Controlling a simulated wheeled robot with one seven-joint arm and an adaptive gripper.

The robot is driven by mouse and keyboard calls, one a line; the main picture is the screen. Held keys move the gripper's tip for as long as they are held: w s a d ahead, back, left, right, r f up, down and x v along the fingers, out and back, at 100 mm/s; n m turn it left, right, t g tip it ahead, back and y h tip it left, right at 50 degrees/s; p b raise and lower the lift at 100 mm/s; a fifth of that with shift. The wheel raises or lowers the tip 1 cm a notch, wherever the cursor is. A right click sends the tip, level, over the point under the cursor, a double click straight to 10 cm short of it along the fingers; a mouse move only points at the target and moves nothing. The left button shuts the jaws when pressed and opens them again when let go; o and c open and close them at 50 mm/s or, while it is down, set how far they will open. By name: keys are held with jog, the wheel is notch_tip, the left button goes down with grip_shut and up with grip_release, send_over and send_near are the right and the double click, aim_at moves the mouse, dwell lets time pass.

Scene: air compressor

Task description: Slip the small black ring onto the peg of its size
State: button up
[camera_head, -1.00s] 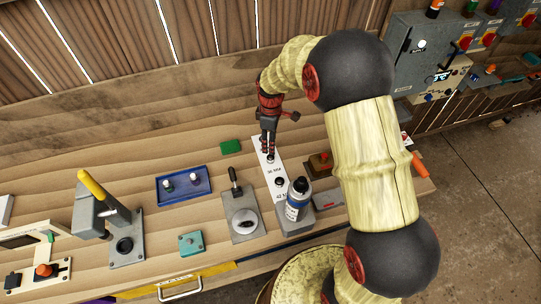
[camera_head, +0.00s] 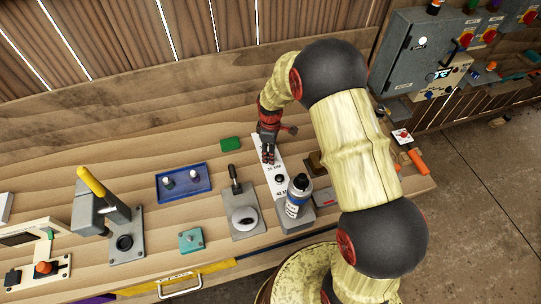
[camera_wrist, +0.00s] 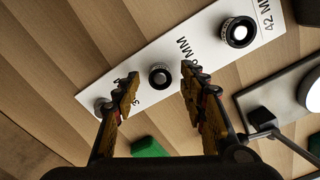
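A white plate (camera_wrist: 205,45) with size marks, one reading 42 MM, lies on the bench; it also shows in the head view (camera_head: 262,162). A black ring with a pale centre (camera_wrist: 238,32) sits by the 42 MM mark.
A blue tray (camera_head: 183,196) with two small upright parts stands to the left. A lever device (camera_head: 240,205) and a bottle (camera_head: 297,196) stand near the plate. A green block (camera_head: 230,144) lies close by. Bare bench is behind the plate.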

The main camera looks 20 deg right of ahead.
jog(key=shift+c, duration=1.1)
jog(key=c, duration=0.7)
jog(key=shift+r, duration=0.15)
